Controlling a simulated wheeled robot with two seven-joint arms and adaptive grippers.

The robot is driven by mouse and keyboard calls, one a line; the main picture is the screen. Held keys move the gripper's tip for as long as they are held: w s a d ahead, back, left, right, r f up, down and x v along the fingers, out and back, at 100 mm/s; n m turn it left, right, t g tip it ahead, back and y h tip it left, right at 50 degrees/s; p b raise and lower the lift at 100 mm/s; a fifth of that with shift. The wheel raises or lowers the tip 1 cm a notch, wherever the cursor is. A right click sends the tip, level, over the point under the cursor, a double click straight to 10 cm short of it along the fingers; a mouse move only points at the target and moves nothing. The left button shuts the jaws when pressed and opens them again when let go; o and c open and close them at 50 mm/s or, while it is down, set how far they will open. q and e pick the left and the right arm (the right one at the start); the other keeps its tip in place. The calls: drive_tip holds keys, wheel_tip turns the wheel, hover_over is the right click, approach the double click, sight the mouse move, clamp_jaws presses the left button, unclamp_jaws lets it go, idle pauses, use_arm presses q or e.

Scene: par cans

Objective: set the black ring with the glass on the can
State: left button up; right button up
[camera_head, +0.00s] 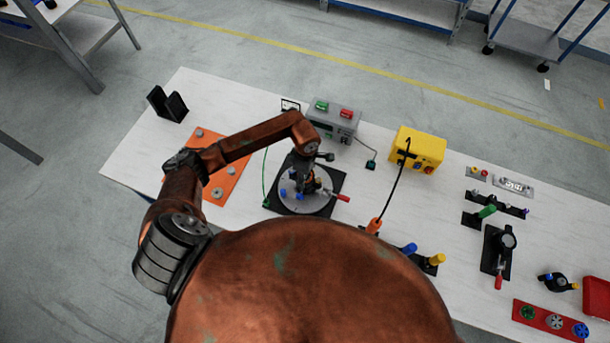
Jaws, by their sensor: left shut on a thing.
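My left arm reaches in from the left and bends down over a round grey plate (290,201) on a black base (328,180). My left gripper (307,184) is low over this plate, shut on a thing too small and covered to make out. Small blue parts and a red-handled clamp (340,196) are close beside the fingers. I cannot pick out the black ring with the glass or the can for certain; the gripper and arm hide much of that spot. My right gripper is not in view.
An orange board (228,182) lies left of the plate. A grey box with green and red buttons (335,119) and a yellow box (417,147) stand behind. Clamps and a red strip (549,321) are at right. My copper body hides the near table edge.

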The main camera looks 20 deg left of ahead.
use_arm(q)
drive_tip(key=shift+d, duration=0.1)
idle(0.8)
drive_tip(key=shift+f+b, duration=0.15)
drive_tip(key=shift+b, duration=0.3)
idle(0.3)
drive_tip(key=o, duration=0.7)
drive_tip(key=shift+o, duration=0.5)
drive_tip(key=o, duration=0.5)
wheel_tip(320, 180, up, 12)
